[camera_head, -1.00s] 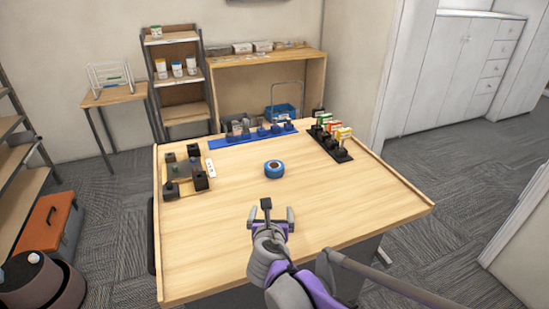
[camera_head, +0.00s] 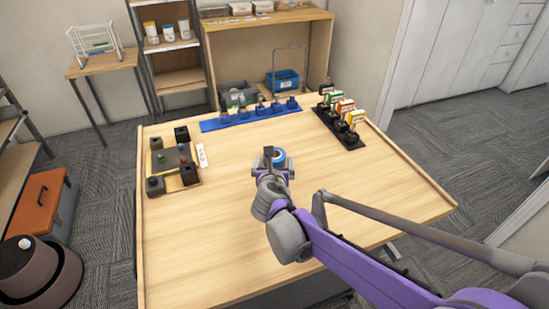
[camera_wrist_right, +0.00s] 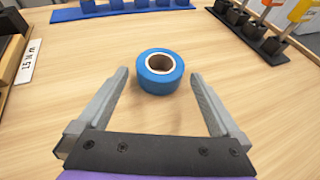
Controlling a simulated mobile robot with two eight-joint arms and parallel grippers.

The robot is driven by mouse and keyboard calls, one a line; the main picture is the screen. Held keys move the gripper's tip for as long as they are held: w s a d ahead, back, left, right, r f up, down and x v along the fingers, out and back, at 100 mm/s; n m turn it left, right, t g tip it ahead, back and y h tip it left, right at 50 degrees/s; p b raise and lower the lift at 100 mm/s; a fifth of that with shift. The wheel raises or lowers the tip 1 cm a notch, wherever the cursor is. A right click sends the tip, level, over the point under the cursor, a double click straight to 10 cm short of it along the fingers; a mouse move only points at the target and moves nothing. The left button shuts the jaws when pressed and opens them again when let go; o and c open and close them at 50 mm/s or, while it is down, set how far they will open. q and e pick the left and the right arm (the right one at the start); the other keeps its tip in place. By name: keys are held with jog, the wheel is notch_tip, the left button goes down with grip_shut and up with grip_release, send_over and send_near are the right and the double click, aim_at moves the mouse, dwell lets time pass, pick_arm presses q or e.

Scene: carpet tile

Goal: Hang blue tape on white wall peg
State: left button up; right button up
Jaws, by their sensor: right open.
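The blue tape (camera_wrist_right: 160,72) is a roll lying flat on the wooden table, its pale core facing up. In the head view the tape (camera_head: 280,153) is partly hidden behind my right gripper (camera_head: 273,165). In the right wrist view, my right gripper (camera_wrist_right: 159,78) is open and empty, with one finger on each side of the roll. The tape lies between and slightly beyond the fingertips, with a gap on both sides. I cannot make out a white wall peg in either view. My left gripper is not in view.
A blue rack (camera_head: 250,114) stands along the table's back edge. A black rack (camera_head: 341,128) with colored boxes is at the back right. A tray (camera_head: 175,161) with black blocks is at the left.

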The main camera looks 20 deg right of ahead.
jog(key=x, duration=0.5)
jog(key=shift+w+d+f, duration=0.15)
jog(key=shift+w+f, duration=0.05)
jog(key=shift+w, duration=0.05)
jog(key=shift+c, duration=0.3)
jog(key=c, duration=1.1)
jog(key=shift+r, duration=0.1)
